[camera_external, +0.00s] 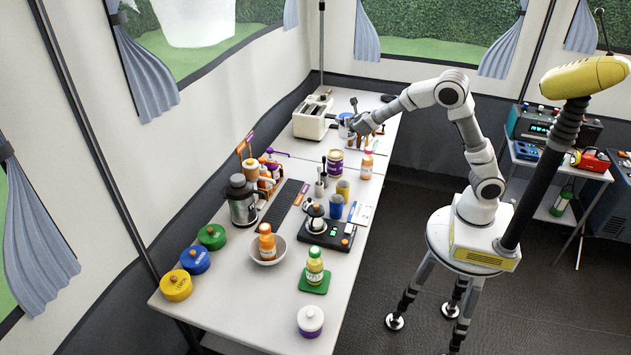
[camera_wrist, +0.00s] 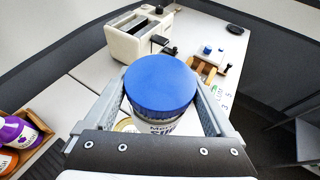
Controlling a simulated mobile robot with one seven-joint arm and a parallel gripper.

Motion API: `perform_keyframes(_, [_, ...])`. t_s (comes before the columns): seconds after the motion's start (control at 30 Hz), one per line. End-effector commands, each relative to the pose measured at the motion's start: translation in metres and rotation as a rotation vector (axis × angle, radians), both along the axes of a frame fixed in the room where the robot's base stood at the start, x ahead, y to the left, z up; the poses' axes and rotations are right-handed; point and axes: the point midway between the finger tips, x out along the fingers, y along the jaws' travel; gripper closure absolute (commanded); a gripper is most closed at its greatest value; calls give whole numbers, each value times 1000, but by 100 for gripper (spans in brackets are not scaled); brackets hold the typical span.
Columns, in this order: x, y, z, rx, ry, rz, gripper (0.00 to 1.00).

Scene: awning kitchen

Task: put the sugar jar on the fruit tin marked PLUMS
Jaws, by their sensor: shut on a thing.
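My gripper (camera_external: 352,123) is shut on a white jar with a blue lid, the sugar jar (camera_wrist: 160,88); the lettering on its label is only partly readable. The jar looks upright between the two fingers, which also show in the wrist view (camera_wrist: 165,105). In the external view the jar (camera_external: 344,131) is partly hidden by my gripper, to the right of the toaster. A tin with a purple and white label (camera_external: 335,165) stands on the table just in front of it; its marking is too small to read. In the wrist view a pale gold rim (camera_wrist: 124,126) shows partly behind the jar.
The cream toaster (camera_external: 311,118) stands close by on the left. A rack of bottles (camera_external: 262,172) is at the left. The table's right edge is close.

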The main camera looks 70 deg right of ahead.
Motion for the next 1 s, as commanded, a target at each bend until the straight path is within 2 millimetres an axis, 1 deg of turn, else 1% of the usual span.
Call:
perform_keyframes(0.03, [10,8,-8,-3,1,2,91])
perform_keyframes(0.1, [20,16,-15,-2,0,0,91])
perform_keyframes(0.2, [31,25,-23,-1,-2,0,91])
perform_keyframes(0.3, [37,30,-27,-2,-3,-2,91])
perform_keyframes(0.43, [38,31,-35,-2,-1,-2,91])
perform_keyframes(0.6, [38,31,-60,-3,1,-1,91])
perform_keyframes(0.67, [38,31,-68,-3,1,-1,91])
perform_keyframes(1.0, [38,31,-71,-1,-2,-2,91])
